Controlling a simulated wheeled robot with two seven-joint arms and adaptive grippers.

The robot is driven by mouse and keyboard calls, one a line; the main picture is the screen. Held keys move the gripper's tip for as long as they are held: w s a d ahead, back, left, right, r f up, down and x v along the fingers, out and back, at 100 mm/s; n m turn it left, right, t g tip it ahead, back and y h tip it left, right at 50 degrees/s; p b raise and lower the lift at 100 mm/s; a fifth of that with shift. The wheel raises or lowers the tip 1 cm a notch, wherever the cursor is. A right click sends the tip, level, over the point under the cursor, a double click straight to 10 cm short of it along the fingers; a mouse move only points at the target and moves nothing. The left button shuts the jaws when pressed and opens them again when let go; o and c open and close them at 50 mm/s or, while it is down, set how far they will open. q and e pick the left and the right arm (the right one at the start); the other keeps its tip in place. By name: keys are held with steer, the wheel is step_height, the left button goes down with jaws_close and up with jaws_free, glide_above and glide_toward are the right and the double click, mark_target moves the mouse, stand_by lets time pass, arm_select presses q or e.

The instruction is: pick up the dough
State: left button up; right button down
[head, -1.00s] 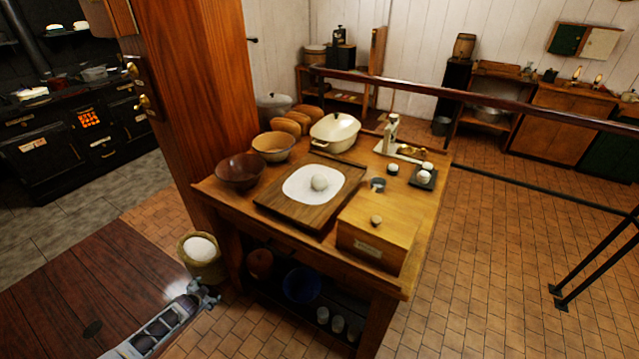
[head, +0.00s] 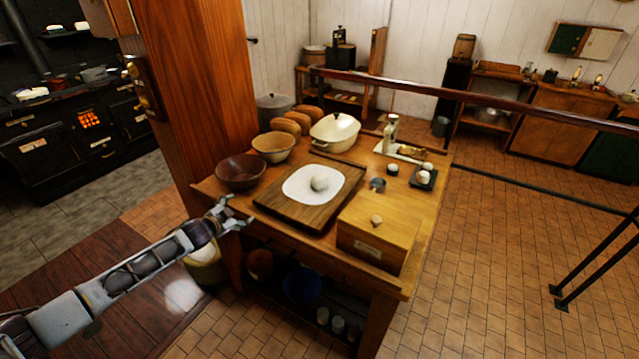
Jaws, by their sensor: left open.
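The dough (head: 320,183) is a small pale ball. It sits on a round white patch, perhaps flour, on a wooden board (head: 268,203) on the table. My left gripper (head: 239,217) is open and empty at the table's near left edge. It is left of the board and nearer the camera, apart from the dough. My right gripper is not in view.
Dark (head: 241,171) and tan (head: 273,147) bowls, loaves (head: 285,127) and a cream lidded pot (head: 335,132) stand behind the board. A wooden box (head: 376,229) stands at its right. A wooden post (head: 205,90) rises at the table's left. A sack (head: 206,272) stands below my left arm.

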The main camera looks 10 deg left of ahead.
arm_select(q)
steer(key=s+d+r+n+h, duration=0.1)
steer(key=s+d+r+n, duration=0.1)
steer(key=d, duration=0.6)
steer(key=s+d+r+n+h, duration=0.2)
steer(key=s+d+r, duration=0.2)
steer(key=d, duration=0.5)
step_height(320, 180, up, 2)
steer(key=shift+g, duration=0.4)
steer(key=shift+w+n, duration=0.1)
steer(key=shift+n, duration=0.2)
